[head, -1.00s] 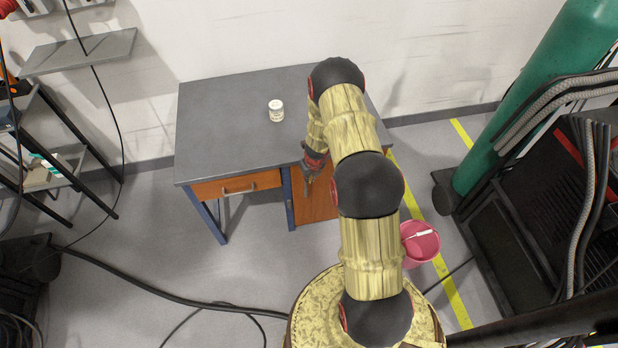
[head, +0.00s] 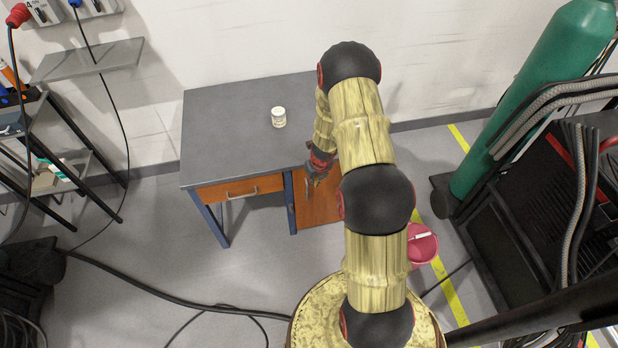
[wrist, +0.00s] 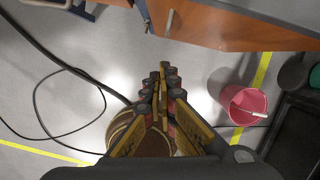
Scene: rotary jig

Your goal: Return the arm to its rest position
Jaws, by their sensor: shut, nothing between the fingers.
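My arm rises from its round base and bends over in front of the desk in the head view. My gripper (head: 311,191) hangs below the arm's far end, in front of the desk's wooden cabinet door. In the wrist view my gripper (wrist: 166,68) points down over the floor and my base, its fingertips together with nothing between them. Part of the desk behind my arm is hidden.
The grey desk (head: 225,125) has a white jar (head: 278,117) on top. A pink bucket (head: 423,246) stands on the floor right of my arm. A green cylinder (head: 535,95) and black machine (head: 520,215) are at the right. A cable (head: 160,291) crosses the floor.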

